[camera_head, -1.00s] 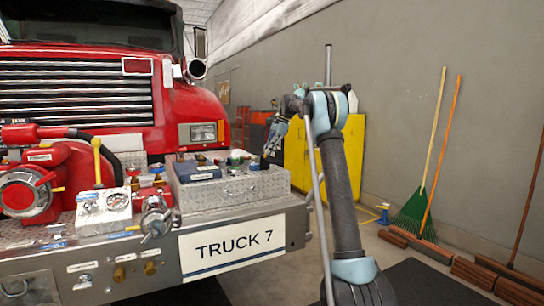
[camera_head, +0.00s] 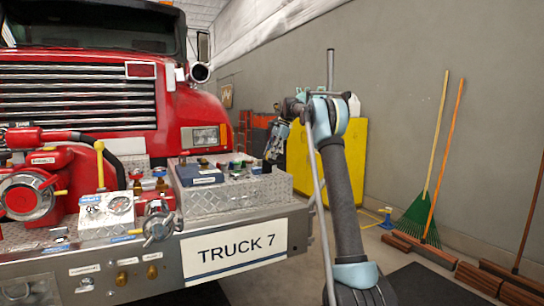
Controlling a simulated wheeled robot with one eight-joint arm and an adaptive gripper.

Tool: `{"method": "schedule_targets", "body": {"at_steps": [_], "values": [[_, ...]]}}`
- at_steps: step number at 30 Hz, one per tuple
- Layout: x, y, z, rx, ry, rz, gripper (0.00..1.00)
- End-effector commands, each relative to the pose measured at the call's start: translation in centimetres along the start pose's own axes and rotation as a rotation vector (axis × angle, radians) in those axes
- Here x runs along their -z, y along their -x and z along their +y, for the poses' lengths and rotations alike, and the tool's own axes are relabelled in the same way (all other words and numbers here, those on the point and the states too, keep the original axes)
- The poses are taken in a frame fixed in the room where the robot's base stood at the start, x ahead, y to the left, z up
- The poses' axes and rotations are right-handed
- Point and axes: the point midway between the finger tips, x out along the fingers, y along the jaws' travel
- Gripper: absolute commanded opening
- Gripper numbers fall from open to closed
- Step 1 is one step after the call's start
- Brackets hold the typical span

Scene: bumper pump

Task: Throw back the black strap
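My gripper (camera_head: 274,150) is at the end of my raised arm, pointing down near the right end of the diamond-plate box (camera_head: 240,198) on the truck bumper. It is small and dark here, and I cannot tell whether its fingers are open or shut. I cannot make out anything held in it. I cannot clearly pick out a black strap. A dark curved hose (camera_head: 112,158) arches behind the yellow-handled lever at the left, apart from my gripper. Several small coloured items and a blue case (camera_head: 201,178) sit in the box's top.
The red truck (camera_head: 90,75) fills the left. Its bumper carries a pump (camera_head: 30,195), a gauge panel (camera_head: 106,215) and a valve (camera_head: 158,226). A yellow cabinet (camera_head: 353,165) stands behind my arm. A green rake (camera_head: 417,215) leans on the right wall. Floor between is open.

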Motion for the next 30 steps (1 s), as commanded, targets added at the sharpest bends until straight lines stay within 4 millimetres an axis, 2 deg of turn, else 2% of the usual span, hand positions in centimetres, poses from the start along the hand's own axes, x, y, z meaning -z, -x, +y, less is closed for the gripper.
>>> {"method": "schedule_targets", "body": {"at_steps": [8,13,30], "values": [[0.0,0.1,0.1,-0.001,0.0,-0.001,0.28],[0.0,1.2,0.1,-0.001,-0.001,-0.001,0.28],[0.2,9.8,-0.1,-0.001,-0.002,-0.001,0.28]]}}
